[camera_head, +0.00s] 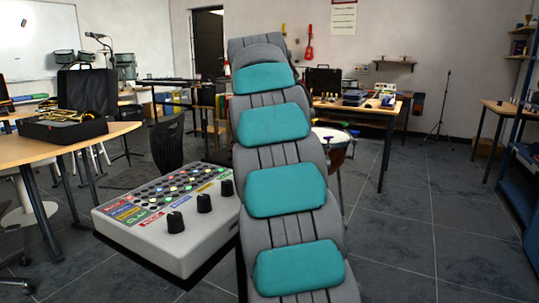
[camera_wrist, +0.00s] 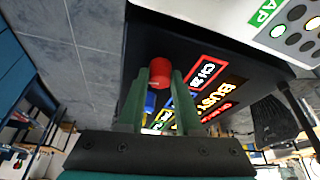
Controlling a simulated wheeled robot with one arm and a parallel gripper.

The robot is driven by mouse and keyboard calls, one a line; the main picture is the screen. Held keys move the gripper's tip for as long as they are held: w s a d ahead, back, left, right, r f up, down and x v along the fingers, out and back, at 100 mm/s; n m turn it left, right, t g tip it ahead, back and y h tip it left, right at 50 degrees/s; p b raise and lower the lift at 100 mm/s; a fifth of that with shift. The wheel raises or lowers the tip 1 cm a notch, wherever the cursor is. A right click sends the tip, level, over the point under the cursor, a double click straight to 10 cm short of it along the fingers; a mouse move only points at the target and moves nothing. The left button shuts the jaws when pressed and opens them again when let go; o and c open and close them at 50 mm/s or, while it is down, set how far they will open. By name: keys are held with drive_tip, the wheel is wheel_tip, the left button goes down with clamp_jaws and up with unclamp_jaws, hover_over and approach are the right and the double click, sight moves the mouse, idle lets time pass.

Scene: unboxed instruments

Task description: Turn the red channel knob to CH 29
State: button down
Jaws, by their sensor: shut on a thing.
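My gripper (camera_wrist: 159,80) shows in the wrist view with its two green fingers on either side of the red knob (camera_wrist: 160,68), shut on it. The knob sits on the dark front panel (camera_wrist: 178,34) of the console. Next to it a red-framed display (camera_wrist: 207,70) reads CH and a number starting with 2; the last digit is not clear. A blue knob (camera_wrist: 150,102) lies behind, partly hidden by a finger. In the head view the pale console (camera_head: 190,247) shows buttons and black knobs; my arm hides the gripper and the red knob.
A yellow-lit BUS display (camera_wrist: 214,97) is beside the CH display. A round wooden table (camera_head: 105,138) with an open instrument case (camera_head: 60,130) stands left of the console.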

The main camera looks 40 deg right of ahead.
drive_tip(key=shift+w+a+m+g, duration=0.15)
drive_tip(key=shift+m+g, duration=0.25)
drive_tip(key=shift+m, duration=0.8)
drive_tip(key=shift+m+g+h, duration=0.4)
drive_tip(key=shift+m+g, duration=0.1)
drive_tip(key=shift+m, duration=0.8)
drive_tip(key=c, duration=0.6)
unclamp_jaws()
